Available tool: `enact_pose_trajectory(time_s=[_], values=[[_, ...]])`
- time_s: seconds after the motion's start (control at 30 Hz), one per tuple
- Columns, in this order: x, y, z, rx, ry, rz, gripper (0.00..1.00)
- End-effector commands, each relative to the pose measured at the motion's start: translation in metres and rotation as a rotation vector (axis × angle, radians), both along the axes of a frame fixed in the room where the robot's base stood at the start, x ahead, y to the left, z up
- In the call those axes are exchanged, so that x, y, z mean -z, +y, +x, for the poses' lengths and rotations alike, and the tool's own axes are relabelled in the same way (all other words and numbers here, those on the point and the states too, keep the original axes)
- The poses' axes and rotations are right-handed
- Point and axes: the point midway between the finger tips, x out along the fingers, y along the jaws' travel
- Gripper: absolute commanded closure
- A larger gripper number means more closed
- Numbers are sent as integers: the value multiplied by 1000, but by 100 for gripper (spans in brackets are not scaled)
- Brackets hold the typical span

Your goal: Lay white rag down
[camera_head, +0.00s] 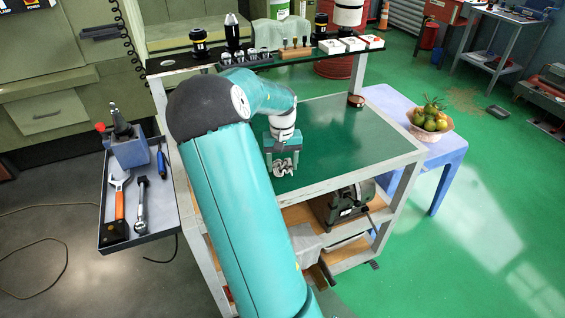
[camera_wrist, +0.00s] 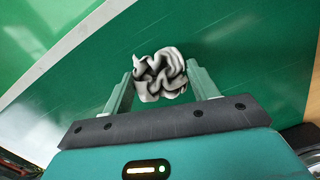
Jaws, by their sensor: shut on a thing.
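The white rag (camera_wrist: 160,74) is a crumpled white and grey bundle between the fingertips of my gripper (camera_wrist: 162,88) in the wrist view. My gripper is shut on it. In the head view the rag (camera_head: 284,168) shows just below my gripper (camera_head: 283,158), over the front left part of the cart's green top (camera_head: 345,140). I cannot tell whether the rag touches the top.
A small round brown-red container (camera_head: 356,100) stands at the top's far right corner. A raised back shelf (camera_head: 265,62) holds tool holders and small boxes. A side tray (camera_head: 137,200) with tools hangs at left. A fruit basket (camera_head: 431,121) sits on a blue table (camera_head: 448,150). The top's middle is clear.

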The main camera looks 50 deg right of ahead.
Motion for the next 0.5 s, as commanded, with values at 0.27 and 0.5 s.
enact_pose_trajectory(time_s=[0.27,0.5], values=[[4,0,0,1,0,0,66],[7,0,0,0,0,0,66]])
